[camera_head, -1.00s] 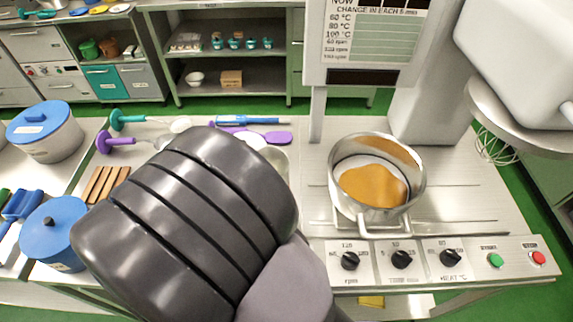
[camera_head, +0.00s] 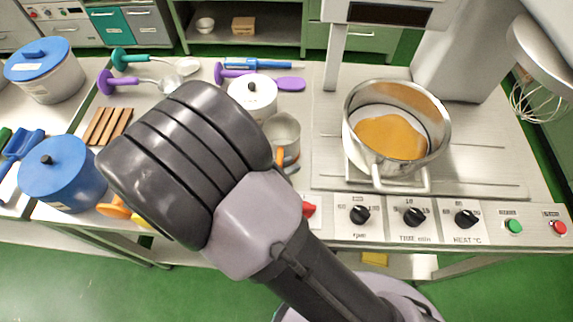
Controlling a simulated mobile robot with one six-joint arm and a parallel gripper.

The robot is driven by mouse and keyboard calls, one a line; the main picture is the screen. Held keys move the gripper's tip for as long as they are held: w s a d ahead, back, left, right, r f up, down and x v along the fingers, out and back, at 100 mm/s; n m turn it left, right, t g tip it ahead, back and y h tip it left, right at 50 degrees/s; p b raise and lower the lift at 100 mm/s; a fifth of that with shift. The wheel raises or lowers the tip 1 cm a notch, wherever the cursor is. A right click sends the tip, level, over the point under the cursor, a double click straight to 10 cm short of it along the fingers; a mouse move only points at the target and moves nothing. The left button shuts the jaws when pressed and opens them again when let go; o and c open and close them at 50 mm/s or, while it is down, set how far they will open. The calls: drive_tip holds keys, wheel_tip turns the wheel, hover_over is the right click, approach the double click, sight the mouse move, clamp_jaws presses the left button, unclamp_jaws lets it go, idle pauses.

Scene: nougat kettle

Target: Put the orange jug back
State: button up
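A grey metal jug (camera_head: 285,129) with what looks like an orange handle (camera_head: 280,156) stands on the steel table, partly hidden behind my arm. This may be the orange jug. Another orange piece (camera_head: 114,208) shows at the table's front edge, with a bit of yellow beside it; my arm hides what they belong to. My arm's dark ribbed link covers the middle of the view. My gripper is not in view, so its opening and anything in it cannot be seen.
A metal kettle (camera_head: 398,128) with orange-brown contents stands on the cooker at right, above a row of knobs. A white lidded pot (camera_head: 253,94), a blue pot (camera_head: 62,174), wooden strips (camera_head: 106,126) and ladles lie around my arm. A whisk (camera_head: 541,98) hangs at far right.

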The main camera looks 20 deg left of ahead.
drive_tip(key=o, duration=0.3)
drive_tip(key=shift+o, duration=0.2)
drive_tip(key=shift+r, duration=0.25)
drive_tip(key=p+v, duration=0.5)
drive_tip(key=v, duration=0.6)
drive_tip(key=w+d+r+m+g+y, duration=0.1)
drive_tip(key=w+d+r+m+g, duration=0.1)
drive_tip(key=d+r+m+g, duration=0.45)
drive_tip(key=w+d+r+m+g, duration=0.2)
drive_tip(key=d+r+m+g, duration=0.1)
drive_tip(key=d+m, duration=0.5)
drive_tip(key=s+d+r+m+t+y, duration=0.4)
drive_tip(key=d+r+m+y, duration=0.4)
drive_tip(key=m, duration=1)
drive_tip(key=d+r, duration=0.3)
drive_tip(key=d, duration=0.1)
drive_tip(key=shift+s+d+m+y, duration=0.25)
drive_tip(key=shift+d+m+y, duration=0.1)
drive_tip(key=shift+d+y, duration=0.05)
